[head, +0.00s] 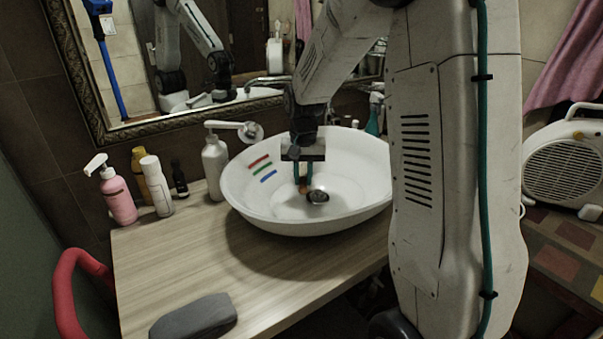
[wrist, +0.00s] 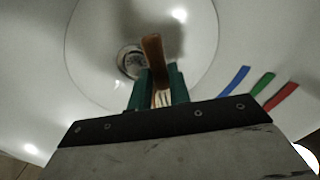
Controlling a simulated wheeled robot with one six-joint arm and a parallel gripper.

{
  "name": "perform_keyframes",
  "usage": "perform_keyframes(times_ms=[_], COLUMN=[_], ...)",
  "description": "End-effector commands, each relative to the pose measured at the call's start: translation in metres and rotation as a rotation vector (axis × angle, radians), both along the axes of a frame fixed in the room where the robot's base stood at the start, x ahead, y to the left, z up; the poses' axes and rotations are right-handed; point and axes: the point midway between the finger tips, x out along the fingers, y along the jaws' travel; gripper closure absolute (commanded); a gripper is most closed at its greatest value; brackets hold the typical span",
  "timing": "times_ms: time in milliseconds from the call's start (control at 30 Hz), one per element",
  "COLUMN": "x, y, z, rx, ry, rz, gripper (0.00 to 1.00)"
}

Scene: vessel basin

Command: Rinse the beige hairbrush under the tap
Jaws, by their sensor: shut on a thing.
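My gripper (head: 303,178) points down into the white basin (head: 245,200). Its green fingers are shut on a narrow tan-brown thing, which I take to be the beige hairbrush (wrist: 153,50). In the wrist view its brown end sticks out past the fingertips, over the basin floor beside the drain (wrist: 131,62). A paler part shows between the fingers. In the head view only a small brown tip (head: 303,189) shows below the fingers, close to the drain. A chrome tap part (head: 372,87) shows behind my arm; its outlet is hidden. I see no running water.
Red, green and blue strips (head: 264,168) lie on the basin's left inner wall. A dark grey object (head: 194,317) lies at the counter's front. The wooden counter (head: 180,255) between is clear.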

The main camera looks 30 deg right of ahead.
Motion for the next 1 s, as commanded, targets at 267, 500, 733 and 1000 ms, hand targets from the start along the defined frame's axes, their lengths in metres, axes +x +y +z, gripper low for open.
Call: perform_keyframes(times_ms=[267, 500, 733, 1000], x=[-0.002, -0.01, -0.028, -0.049], y=[-0.006, -0.003, 0.002, 0.009], z=[0.0, 0.0, 0.0, 0.001], rx=[0.0, 0.0, 0.0, -0.001], ry=[0.0, 0.0, 0.0, -0.001], rz=[0.0, 0.0, 0.0, 0.0], gripper=[1.0, 1.0, 1.0, 1.0])
